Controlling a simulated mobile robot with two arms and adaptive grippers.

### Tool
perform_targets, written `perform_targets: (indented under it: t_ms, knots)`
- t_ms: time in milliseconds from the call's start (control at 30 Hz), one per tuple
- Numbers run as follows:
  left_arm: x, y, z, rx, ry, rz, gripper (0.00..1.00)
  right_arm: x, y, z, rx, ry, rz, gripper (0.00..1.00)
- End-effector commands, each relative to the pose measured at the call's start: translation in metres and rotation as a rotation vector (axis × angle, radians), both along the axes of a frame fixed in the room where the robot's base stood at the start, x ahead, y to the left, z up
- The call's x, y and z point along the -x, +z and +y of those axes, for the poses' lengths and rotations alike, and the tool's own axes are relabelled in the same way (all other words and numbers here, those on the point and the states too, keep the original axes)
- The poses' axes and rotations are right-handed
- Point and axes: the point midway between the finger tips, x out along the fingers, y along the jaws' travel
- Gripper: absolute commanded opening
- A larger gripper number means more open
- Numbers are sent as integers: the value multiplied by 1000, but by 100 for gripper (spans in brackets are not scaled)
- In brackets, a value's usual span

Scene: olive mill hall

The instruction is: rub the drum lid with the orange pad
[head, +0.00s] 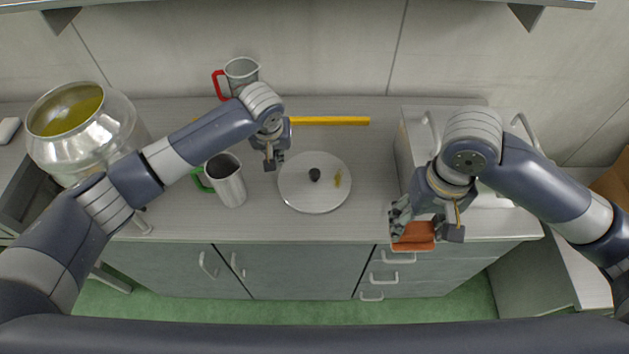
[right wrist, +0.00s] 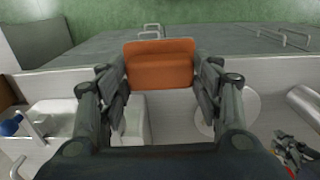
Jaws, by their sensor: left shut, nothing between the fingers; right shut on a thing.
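The drum lid (head: 305,199) lies flat on the counter, a round pale metal disc with a dark knob (head: 315,174) at its middle. A yellow-brown smear (head: 338,178) marks the lid right of the knob. My right gripper (head: 424,232) is shut on the orange pad (head: 414,238), near the counter's front edge, right of the lid and apart from it. The pad (right wrist: 160,62) shows between the fingers in the right wrist view, where part of the lid (right wrist: 250,105) is hidden behind a finger. My left gripper (head: 274,163) is shut and empty by the lid's left edge.
A metal jug with a green handle (head: 228,181) stands left of the lid. A jug with a red handle (head: 242,72) and a yellow bar (head: 330,121) are behind. A metal drum of oil (head: 90,125) stands left. A metal box (head: 408,150) is right, partly behind my arm.

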Motion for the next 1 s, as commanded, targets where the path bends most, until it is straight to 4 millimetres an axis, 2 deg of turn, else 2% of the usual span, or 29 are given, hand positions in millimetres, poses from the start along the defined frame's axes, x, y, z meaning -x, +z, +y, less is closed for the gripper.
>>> perform_targets:
  t_ms: [33, 400, 1000]
  knots:
    - [0, -8, 0, 0, -1, 0, 0, 0, -8, 0, 0, 0, 0, 40]
    - [0, -43, 0, 0, -2, -1, 0, 0, -48, 0, 0, 0, 0, 40]
    - [1, -44, 0, 0, -2, -1, 0, 0, -50, 0, 0, 0, 0, 40]
